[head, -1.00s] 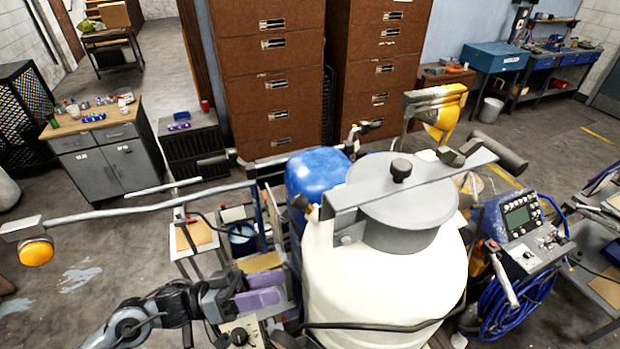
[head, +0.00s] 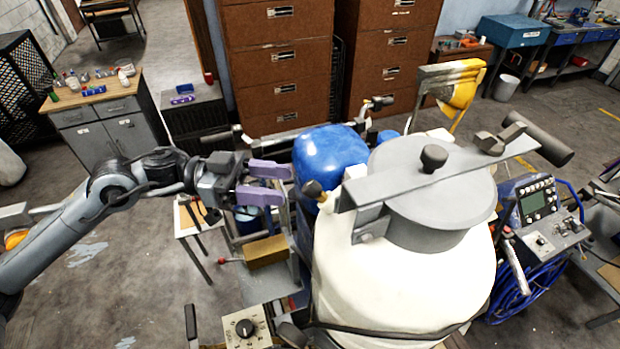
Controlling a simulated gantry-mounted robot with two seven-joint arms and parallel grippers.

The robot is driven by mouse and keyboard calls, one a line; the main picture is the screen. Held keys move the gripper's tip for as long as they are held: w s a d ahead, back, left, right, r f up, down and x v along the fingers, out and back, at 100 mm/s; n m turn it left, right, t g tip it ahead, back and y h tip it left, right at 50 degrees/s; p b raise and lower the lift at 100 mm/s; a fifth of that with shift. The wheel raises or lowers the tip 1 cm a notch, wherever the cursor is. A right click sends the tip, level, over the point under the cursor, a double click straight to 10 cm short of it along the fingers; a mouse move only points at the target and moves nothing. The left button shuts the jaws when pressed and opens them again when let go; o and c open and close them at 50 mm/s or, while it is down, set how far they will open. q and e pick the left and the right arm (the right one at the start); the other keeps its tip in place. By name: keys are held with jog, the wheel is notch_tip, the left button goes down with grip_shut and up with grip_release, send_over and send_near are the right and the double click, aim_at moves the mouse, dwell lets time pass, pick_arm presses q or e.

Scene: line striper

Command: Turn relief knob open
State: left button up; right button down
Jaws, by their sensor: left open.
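The large white tank (head: 395,285) stands at the centre right with a grey round lid (head: 435,205) held under a grey bar (head: 395,187). A small dark knob with a brass fitting (head: 313,190) sticks out at the tank's upper left, beside the bar's end; it looks like the relief knob. A black knob (head: 434,157) stands on top of the lid. My left gripper (head: 284,183) is open, its two purple fingers pointing right towards the small knob. The fingers are left of it and appear apart from it. My right gripper is out of view.
A blue tank (head: 328,162) stands just behind the small knob. A control box with a dial (head: 245,328) is at the bottom, and a control panel (head: 540,205) stands at the right. A brown block (head: 265,251) lies below my left gripper.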

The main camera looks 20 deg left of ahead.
aim_at(305, 187)
pick_arm(q)
jog(key=p+x, duration=0.1)
jog(key=x, duration=0.4)
jog(key=shift+r+p, duration=0.2)
jog(key=shift+p, duration=0.2)
jog(key=shift+x, duration=0.8)
jog(key=shift+f, duration=0.2)
jog(key=c, duration=1)
